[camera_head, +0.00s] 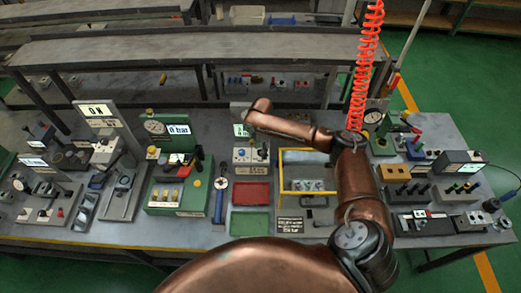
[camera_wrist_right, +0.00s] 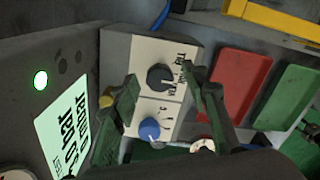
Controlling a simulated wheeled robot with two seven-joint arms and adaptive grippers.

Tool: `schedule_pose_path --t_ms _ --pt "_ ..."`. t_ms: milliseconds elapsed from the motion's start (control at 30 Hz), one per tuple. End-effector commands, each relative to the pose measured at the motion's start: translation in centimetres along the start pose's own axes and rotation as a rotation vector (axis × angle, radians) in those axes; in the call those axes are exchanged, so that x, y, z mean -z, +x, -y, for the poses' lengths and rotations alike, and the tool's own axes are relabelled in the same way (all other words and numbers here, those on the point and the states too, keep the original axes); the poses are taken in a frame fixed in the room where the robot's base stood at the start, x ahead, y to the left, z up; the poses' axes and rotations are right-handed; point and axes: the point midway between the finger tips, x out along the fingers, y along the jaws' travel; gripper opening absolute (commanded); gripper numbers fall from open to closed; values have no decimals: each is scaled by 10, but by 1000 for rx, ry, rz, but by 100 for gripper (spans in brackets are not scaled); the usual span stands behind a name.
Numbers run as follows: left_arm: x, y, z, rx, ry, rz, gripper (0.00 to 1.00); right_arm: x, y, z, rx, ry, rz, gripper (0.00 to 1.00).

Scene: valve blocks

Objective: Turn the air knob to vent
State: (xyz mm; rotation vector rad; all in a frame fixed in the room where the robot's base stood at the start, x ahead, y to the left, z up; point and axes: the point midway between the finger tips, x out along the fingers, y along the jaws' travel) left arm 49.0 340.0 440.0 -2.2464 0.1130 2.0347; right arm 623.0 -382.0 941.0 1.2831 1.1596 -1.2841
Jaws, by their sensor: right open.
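A small grey valve box with a white face (camera_head: 250,155) stands mid-bench in the head view. In the right wrist view its face carries a black knob (camera_wrist_right: 160,77) and a blue knob (camera_wrist_right: 149,129) with small printed labels, too small to read surely. My right gripper (camera_wrist_right: 160,76) is open, its two fingers on either side of the black knob; whether they touch it I cannot tell. In the head view my right forearm hides most of this gripper. A lit green-white display (camera_wrist_right: 62,132) beside the box reads about 0 bar. My left gripper is not in view.
A red tray (camera_wrist_right: 240,82) and a green tray (camera_wrist_right: 288,97) lie beside the box. A yellow-framed fixture (camera_head: 281,172) stands to its right. A green valve block (camera_head: 175,195) and a blue-handled tool (camera_head: 219,203) are to its left. Other devices crowd the bench.

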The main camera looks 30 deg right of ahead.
Motion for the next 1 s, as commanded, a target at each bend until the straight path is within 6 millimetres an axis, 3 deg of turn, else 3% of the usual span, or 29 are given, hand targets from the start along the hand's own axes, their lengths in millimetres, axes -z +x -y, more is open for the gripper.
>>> schedule_pose_path --t_ms 133,700,1000 --pt "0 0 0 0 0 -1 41 0 0 0 0 -1 0 40" --pt "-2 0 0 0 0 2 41 1 0 0 0 -1 0 1" --pt "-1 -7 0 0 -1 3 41 1 -1 0 1 34 0 0"
